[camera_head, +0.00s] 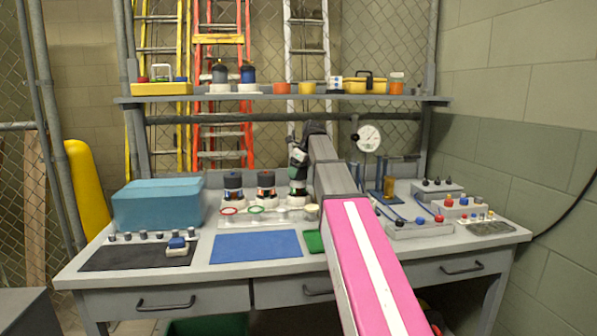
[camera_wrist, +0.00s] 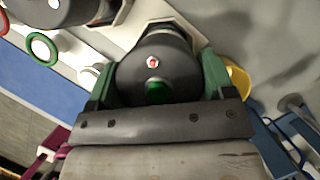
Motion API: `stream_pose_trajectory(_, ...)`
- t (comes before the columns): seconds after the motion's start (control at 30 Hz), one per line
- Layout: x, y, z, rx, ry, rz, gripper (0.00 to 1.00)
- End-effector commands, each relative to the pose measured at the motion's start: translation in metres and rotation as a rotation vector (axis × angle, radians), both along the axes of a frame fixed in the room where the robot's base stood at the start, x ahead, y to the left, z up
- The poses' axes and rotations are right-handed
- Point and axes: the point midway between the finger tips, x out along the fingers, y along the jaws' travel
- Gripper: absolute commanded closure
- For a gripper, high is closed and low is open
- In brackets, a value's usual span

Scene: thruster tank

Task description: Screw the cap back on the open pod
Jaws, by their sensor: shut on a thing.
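My gripper (camera_wrist: 158,84) is shut on a dark round cap (camera_wrist: 150,75), with a green-padded finger on each side of it. The cap's top shows a small red-and-white mark and a green spot. In the head view my gripper (camera_head: 298,171) is at the top of the rightmost pod (camera_head: 298,199) in a row of three. The cap hides that pod's mouth, so I cannot tell whether it is seated or tilted. The middle pod (camera_head: 266,186) and left pod (camera_head: 233,187) stand upright with dark tops.
A red ring (camera_head: 229,211) and green ring (camera_head: 256,209) lie in front of the pods. A blue mat (camera_head: 256,246) is clear. A blue box (camera_head: 158,205) stands left. A gauge (camera_head: 368,138) and valve blocks (camera_head: 420,228) are right of my arm. A shelf (camera_head: 300,98) runs above.

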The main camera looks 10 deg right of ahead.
Motion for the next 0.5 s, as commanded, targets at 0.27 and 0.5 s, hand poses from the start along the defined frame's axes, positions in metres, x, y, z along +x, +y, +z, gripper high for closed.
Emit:
stream_pose_trajectory(0.27,-0.0002,0.0000,-0.0049,0.000,0.000,0.000,0.52)
stream_pose_trajectory(0.5,-0.0001,0.0000,-0.0086,0.000,0.000,0.000,0.52)
